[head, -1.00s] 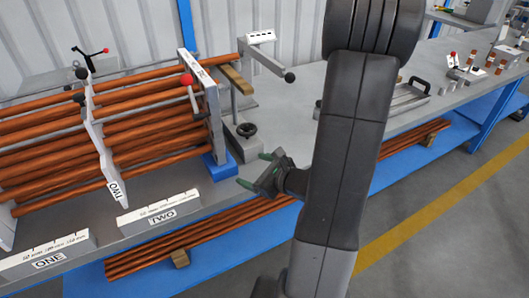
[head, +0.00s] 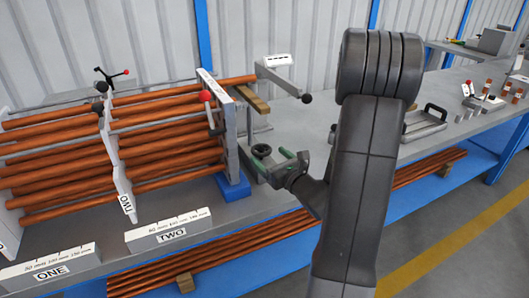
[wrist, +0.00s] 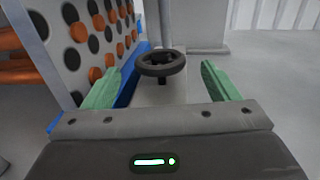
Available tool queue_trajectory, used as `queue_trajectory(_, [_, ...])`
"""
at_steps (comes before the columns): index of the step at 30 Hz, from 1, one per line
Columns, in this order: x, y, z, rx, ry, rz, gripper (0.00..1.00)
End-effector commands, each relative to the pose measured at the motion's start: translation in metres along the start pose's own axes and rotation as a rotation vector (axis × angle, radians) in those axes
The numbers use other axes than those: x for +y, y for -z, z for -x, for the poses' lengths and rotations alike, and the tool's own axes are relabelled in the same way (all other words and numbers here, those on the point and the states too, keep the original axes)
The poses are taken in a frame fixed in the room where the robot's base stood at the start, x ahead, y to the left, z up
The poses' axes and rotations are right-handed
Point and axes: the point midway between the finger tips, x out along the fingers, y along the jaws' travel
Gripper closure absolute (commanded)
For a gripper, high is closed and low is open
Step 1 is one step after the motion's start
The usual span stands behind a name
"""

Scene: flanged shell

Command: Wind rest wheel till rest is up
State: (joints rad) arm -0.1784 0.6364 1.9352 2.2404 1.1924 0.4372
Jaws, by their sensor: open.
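The black rest wheel (head: 262,150) sits low on a grey base beside the tube sheet's foot. In the wrist view the wheel (wrist: 161,69) lies flat, a little ahead of and between the fingertips. My gripper (head: 274,160) is open and empty, with green fingers spread either side of the wheel's line. In the head view it is just in front of the wheel, and I cannot tell if it touches. The rest seems to be the wooden block (head: 252,99) on a grey post, close below a protruding copper tube (head: 238,80). Any gap there is too small to tell.
The perforated tube sheet (head: 211,115) with a red-knobbed lever (head: 206,97) stands left of the wheel. A black-knobbed arm (head: 284,79) reaches out above. The bench right of the wheel is fairly clear.

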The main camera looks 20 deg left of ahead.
Motion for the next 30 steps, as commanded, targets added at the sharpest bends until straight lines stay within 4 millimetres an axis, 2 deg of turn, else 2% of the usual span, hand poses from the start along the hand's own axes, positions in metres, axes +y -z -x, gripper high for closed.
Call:
queue_trajectory(3, [0.001, 0.0, -0.02, 0.0, -0.003, 0.0, 0.19])
queue_trajectory(7, [0.001, 0.0, -0.033, 0.0, -0.001, 0.0, 0.19])
queue_trajectory(18, [0.0, 0.0, -0.039, 0.001, 0.001, 0.0, 0.19])
queue_trajectory(19, [0.0, 0.0, -0.039, 0.001, 0.001, 0.0, 0.2])
queue_trajectory(25, [0.0, 0.0, -0.039, 0.001, 0.001, 0.0, 0.6])
queue_trajectory(26, [0.0, 0.0, -0.039, 0.001, 0.0, 0.0, 0.63])
queue_trajectory(30, [0.001, 0.001, -0.039, 0.0, 0.009, 0.001, 0.63])
